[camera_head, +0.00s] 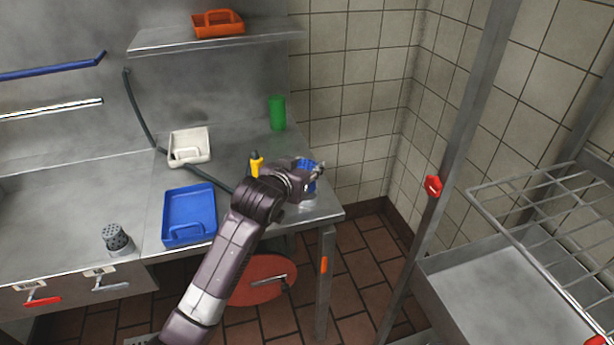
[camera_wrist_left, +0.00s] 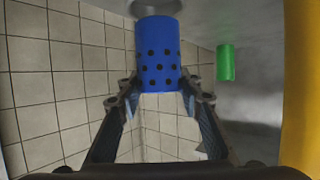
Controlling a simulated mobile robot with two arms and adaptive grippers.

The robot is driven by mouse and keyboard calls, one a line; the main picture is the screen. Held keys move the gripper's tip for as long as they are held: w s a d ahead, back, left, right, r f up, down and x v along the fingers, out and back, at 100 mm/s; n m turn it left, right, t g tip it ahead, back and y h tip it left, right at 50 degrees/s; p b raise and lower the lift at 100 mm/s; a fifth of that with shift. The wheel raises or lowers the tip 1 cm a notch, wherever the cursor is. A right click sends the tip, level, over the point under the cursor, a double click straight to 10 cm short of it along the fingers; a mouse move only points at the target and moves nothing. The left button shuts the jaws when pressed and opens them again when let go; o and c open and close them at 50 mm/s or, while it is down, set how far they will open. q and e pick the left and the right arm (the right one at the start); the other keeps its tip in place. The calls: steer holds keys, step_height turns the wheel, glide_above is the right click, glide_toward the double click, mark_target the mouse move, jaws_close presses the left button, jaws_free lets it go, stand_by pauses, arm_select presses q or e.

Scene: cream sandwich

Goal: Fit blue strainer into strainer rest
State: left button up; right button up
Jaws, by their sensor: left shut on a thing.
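The blue strainer (camera_head: 311,184) is a small perforated cylinder near the right end of the steel counter, partly hidden by my left gripper (camera_head: 314,171). In the left wrist view the strainer (camera_wrist_left: 158,55) sits between the two fingers of my left gripper (camera_wrist_left: 156,95), which is shut on it. A round grey piece (camera_wrist_left: 155,9), possibly the strainer rest, shows at the strainer's far end. I cannot tell whether the strainer touches it or is seated in it. My right gripper is not in view.
A green cup (camera_head: 277,113) stands behind on the counter. A blue tray (camera_head: 189,214), a white container (camera_head: 190,146) and a grey perforated cylinder (camera_head: 116,239) are to the left. A yellow item (camera_head: 256,165) is beside my left wrist. A wire rack (camera_head: 540,225) stands at right.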

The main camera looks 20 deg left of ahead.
arm_select(q)
steer(key=shift+f, duration=1.6)
steer(key=shift+f, duration=0.1)
steer(key=o, duration=1.2)
steer(key=shift+c, duration=0.2)
steer(key=shift+s, duration=0.1)
steer(key=v, duration=1.2)
steer(key=shift+d, duration=0.1)
